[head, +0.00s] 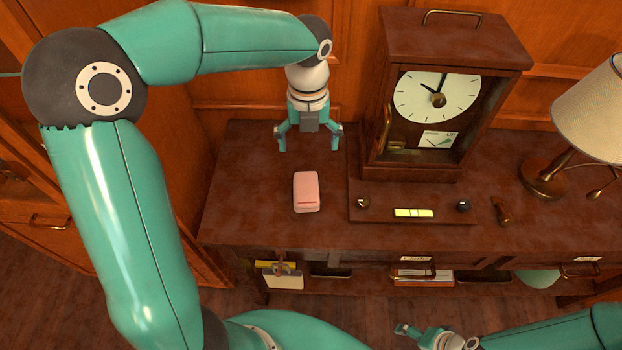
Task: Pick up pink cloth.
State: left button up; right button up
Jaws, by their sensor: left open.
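The pink cloth (306,191) is a small folded block with a red line near its front edge. It lies flat on the dark wooden desk (250,215), left of the clock. My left gripper (308,146) points down with its jaws spread and empty, behind the cloth and apart from it. My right gripper (402,330) shows only in part at the bottom, low in front of the desk; its jaw state is unclear.
A tall wooden clock (455,55) stands right of the cloth, with a low panel (410,206) of knobs before it. A lamp (590,115) and a small wooden-handled object (502,211) are farther right. The desk left of the cloth is clear.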

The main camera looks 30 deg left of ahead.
pick_arm(q)
send_near(306, 187)
notch_tip(306, 187, down, 5)
jog(key=shift+a+f, duration=0.1)
jog(key=shift+f, duration=2.75)
jog(key=c, duration=1.1)
jog(key=shift+c, duration=0.2)
jog(key=shift+r, duration=0.1)
notch_tip(306, 187, up, 20)
jog(key=shift+p, duration=0.3)
